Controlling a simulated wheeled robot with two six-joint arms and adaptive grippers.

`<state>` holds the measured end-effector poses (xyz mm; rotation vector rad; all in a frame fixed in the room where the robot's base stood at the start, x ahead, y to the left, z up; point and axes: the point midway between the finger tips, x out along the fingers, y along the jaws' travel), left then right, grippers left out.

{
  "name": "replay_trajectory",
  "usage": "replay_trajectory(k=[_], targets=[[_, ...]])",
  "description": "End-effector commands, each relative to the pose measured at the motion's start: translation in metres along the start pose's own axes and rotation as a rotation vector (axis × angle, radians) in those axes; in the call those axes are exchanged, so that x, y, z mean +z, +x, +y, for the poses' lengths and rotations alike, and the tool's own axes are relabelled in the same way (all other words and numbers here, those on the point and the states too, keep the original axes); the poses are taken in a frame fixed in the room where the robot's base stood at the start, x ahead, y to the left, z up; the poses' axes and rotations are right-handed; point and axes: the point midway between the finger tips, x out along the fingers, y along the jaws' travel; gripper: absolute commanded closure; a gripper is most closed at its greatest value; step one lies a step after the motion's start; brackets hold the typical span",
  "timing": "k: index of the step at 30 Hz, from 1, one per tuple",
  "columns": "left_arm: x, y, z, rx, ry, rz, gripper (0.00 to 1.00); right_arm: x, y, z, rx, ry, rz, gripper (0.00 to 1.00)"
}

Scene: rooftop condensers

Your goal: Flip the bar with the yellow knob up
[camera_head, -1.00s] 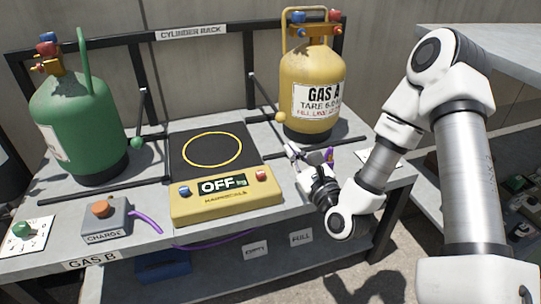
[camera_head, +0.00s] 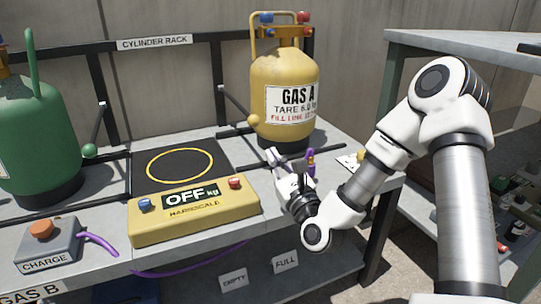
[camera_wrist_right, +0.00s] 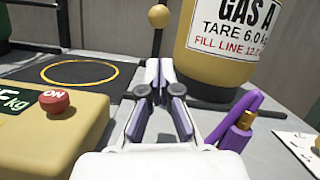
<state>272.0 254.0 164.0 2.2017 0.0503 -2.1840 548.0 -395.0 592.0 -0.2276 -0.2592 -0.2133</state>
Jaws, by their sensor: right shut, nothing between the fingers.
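The yellow knob (camera_head: 253,121) is a small ball at the end of a thin dark bar (camera_head: 235,103). The bar slopes down from the rack rail in front of the yellow GAS A cylinder (camera_head: 285,75). In the right wrist view the knob (camera_wrist_right: 158,15) is at the top, just beyond my fingertips. My right gripper (camera_head: 271,155) is shut and empty, in front of and below the knob, apart from it. Its closed fingers also show in the right wrist view (camera_wrist_right: 160,68). My left gripper is not in view.
The yellow scale (camera_head: 195,222) reads OFF, with its black plate (camera_head: 145,181) behind. A green cylinder (camera_head: 35,150) and green knob (camera_head: 89,151) are left. A purple hose end (camera_wrist_right: 237,120) lies close right of my gripper. A charge box (camera_head: 45,245) is front left.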

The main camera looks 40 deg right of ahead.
Motion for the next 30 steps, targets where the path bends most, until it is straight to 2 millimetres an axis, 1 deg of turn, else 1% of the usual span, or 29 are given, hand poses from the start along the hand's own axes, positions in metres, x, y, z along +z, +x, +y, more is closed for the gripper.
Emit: replay_trajectory(k=[1,6,9,12,16,25,28,30], targets=[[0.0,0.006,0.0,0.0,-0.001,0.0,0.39,-0.001,0.009,0.0,-0.002,-0.002,-0.006,1.0],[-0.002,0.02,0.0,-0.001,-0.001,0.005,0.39,-0.003,0.044,0.001,-0.001,-0.003,-0.005,1.0],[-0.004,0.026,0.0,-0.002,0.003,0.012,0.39,-0.003,0.061,0.001,-0.001,-0.003,-0.004,1.0],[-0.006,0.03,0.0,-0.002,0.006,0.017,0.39,-0.002,0.073,0.0,-0.001,-0.001,-0.002,1.0],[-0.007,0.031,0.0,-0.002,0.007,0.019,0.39,0.0,0.081,0.0,-0.001,0.0,0.0,1.0],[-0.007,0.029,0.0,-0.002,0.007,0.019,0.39,0.001,0.081,0.0,-0.001,0.001,0.001,1.0],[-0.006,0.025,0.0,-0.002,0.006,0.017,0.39,0.003,0.082,-0.002,-0.001,0.001,0.005,1.0],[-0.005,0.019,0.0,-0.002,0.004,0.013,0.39,0.007,0.083,-0.004,0.0,0.002,0.011,1.0]])
